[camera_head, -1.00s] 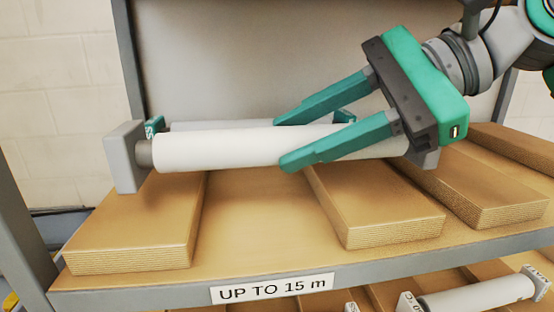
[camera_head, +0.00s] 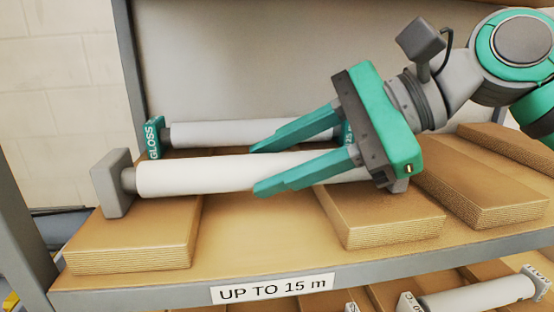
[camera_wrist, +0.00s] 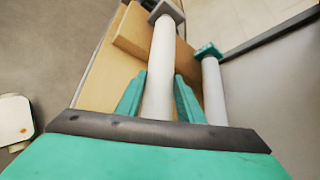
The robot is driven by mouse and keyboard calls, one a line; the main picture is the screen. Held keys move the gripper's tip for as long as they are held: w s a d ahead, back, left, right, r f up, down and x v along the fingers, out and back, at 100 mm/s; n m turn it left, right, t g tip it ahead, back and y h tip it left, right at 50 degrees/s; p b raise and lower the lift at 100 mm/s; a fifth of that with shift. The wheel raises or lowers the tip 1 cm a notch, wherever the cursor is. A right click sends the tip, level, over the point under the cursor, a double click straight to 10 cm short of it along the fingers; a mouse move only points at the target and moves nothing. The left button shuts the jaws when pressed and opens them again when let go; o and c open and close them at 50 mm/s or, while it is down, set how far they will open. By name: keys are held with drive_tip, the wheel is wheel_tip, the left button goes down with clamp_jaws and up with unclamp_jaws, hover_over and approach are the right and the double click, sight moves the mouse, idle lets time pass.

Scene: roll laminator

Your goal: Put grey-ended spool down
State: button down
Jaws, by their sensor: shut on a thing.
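The grey-ended spool (camera_head: 210,176) is a white roll with square grey end blocks. It lies lengthwise across the shelf in the head view, its left grey end (camera_head: 112,183) by the left cardboard block. My gripper (camera_head: 262,168) has its two teal fingers either side of the roll and is shut on it. In the wrist view the spool (camera_wrist: 161,70) runs up between the fingers (camera_wrist: 158,92). The spool is low over the cardboard blocks; I cannot tell whether it touches them. Its right end is mostly hidden behind my gripper.
A second roll with teal ends marked GLOSS (camera_head: 235,133) lies just behind. Cardboard blocks (camera_head: 130,238) (camera_head: 385,222) stand on the shelf with a gap between them. The shelf's front edge carries an "UP TO 15 m" label (camera_head: 272,289). A lower shelf holds another roll (camera_head: 475,296).

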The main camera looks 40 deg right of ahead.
drive_tip(key=c, duration=1.2)
unclamp_jaws()
drive_tip(key=shift+s+d+r, duration=0.1)
drive_tip(key=shift+r, duration=0.1)
drive_tip(key=v, duration=1.1)
drive_tip(key=shift+s+d, duration=0.2)
drive_tip(key=shift+s, duration=0.05)
drive_tip(key=shift+r, duration=0.1)
